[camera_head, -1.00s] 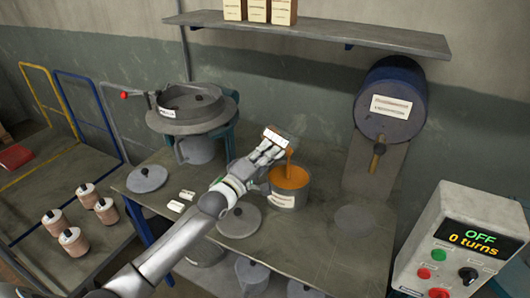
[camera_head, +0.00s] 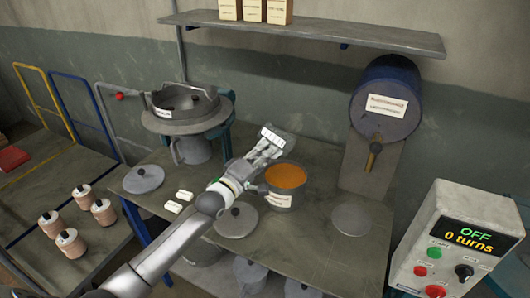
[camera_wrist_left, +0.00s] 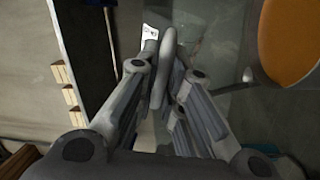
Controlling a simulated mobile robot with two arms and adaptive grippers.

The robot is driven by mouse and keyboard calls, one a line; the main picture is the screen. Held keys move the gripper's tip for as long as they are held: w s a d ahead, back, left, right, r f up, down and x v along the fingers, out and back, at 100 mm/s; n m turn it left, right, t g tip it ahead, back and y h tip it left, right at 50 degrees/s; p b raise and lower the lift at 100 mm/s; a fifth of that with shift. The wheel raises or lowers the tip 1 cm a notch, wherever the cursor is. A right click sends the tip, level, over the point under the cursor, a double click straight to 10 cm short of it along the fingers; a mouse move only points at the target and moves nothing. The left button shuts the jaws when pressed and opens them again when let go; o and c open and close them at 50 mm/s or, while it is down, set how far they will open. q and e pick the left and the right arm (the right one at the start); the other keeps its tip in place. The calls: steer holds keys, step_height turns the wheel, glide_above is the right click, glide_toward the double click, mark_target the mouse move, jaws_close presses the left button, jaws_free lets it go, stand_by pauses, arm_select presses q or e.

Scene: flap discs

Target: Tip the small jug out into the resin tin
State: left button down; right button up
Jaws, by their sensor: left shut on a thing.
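The small jug (camera_head: 283,139), grey with a white label, is held up at the left back edge of the resin tin. My left gripper (camera_head: 263,153) is shut on its handle, a grey bar (camera_wrist_left: 165,65) between the fingers in the left wrist view. The resin tin (camera_head: 296,200) is a grey pot with a white label on the table, and orange resin (camera_head: 286,175) shows inside it. The resin also shows at the right of the left wrist view (camera_wrist_left: 290,40). No stream runs from the jug; its inside is hidden. My right gripper is not in view.
Grey lids (camera_head: 236,220) lie on the table near the tin. A round-topped machine (camera_head: 188,120) stands at back left, a blue drum with tap (camera_head: 385,105) at back right. A control box (camera_head: 455,245) reading OFF, 0 turns stands at right. Several copper-coloured tins (camera_head: 70,243) stand at left.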

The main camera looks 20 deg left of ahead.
arm_select(q)
steer(key=n, duration=0.2)
steer(key=a+f+n+b, duration=0.1)
steer(key=n, duration=0.1)
steer(key=shift+w+f+y, duration=0.1)
steer(key=shift+f+y, duration=0.1)
steer(key=shift+y, duration=0.1)
steer(key=f+n+p, duration=0.1)
steer(key=n+p, duration=0.1)
steer(key=n, duration=0.4)
steer(key=f+n+y+p, duration=0.1)
steer(key=n+p, duration=0.1)
steer(key=n, duration=0.4)
steer(key=f+n+g+y+p, duration=0.1)
steer(key=n+p, duration=0.1)
steer(key=n, duration=0.5)
steer(key=shift+d, duration=0.3)
steer(key=shift+f, duration=0.1)
